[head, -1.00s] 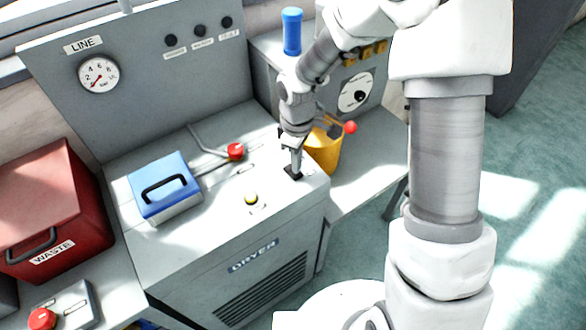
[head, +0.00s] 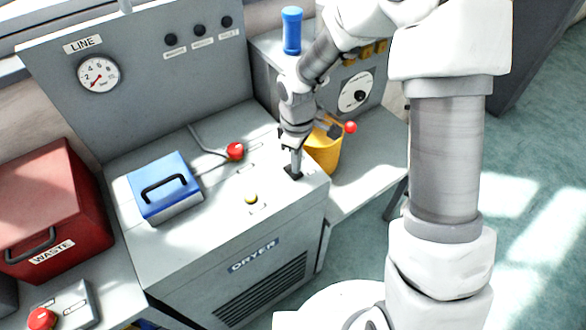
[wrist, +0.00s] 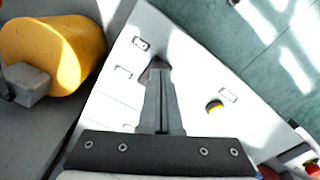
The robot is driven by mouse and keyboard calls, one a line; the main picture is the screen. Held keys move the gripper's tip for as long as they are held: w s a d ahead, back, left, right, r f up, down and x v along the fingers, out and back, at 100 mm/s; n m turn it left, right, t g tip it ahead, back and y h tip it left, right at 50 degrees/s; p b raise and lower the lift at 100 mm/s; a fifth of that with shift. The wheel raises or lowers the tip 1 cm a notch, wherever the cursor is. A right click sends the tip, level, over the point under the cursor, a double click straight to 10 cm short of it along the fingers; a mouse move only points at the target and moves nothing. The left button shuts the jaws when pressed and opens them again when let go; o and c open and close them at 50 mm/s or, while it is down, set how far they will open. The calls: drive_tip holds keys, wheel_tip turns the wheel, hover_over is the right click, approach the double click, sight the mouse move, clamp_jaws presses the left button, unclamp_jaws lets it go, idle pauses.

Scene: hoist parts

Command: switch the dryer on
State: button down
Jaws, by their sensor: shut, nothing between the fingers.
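The dryer (head: 268,255) is a light grey cabinet with a DRYER label on its front. My gripper (head: 295,173) points down at the right end of its top, fingers together and empty. The fingertips are at a small dark fitting (head: 289,174), seemingly the switch; they cover most of it, so its position and any contact cannot be told. In the wrist view the shut fingers (wrist: 158,72) hide most of the dark fitting too. A yellow button (head: 251,198) sits on the top, left of my gripper; it also shows in the wrist view (wrist: 214,107).
A blue-lidded box (head: 165,180) and a red-knobbed lever (head: 235,151) are on the left of the top. A red waste bin (head: 50,205) is at far left. The dryer's front top is clear.

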drive_tip(key=shift+f+b, duration=0.6)
drive_tip(key=shift+f, duration=0.3)
drive_tip(key=shift+r, duration=0.1)
drive_tip(key=shift+r+p, duration=2.85)
drive_tip(key=shift+r, duration=0.7)
